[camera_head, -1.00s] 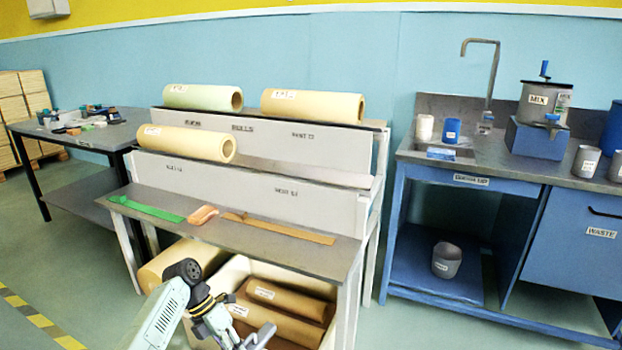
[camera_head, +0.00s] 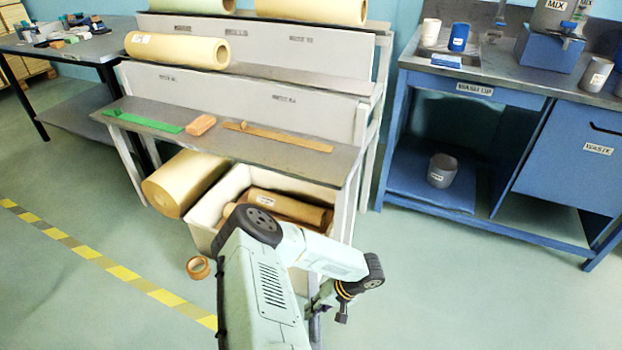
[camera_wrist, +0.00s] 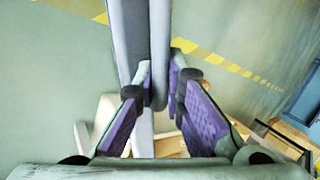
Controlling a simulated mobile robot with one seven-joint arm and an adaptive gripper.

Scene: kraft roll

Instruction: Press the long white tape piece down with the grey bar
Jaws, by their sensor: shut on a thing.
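My gripper (camera_wrist: 160,82) has its purple-padded fingers closed on a long grey bar (camera_wrist: 138,35), which runs up out of the top of the wrist view. In the head view my gripper is low in the picture, in front of the shelf bench, and mostly hidden by my arm; I cannot make out the bar clearly there. I cannot identify a long white tape piece in either view. On the bench shelf lie a green strip (camera_head: 148,122), an orange-brown block (camera_head: 201,125) and a tan strip (camera_head: 285,138).
The bench (camera_head: 250,150) carries kraft rolls (camera_head: 178,49). A white bin (camera_head: 232,184) with rolls stands under it. A brown tape roll (camera_head: 198,267) lies on the floor near a yellow-striped line. A blue workbench (camera_head: 480,85) is at right. The floor between is open.

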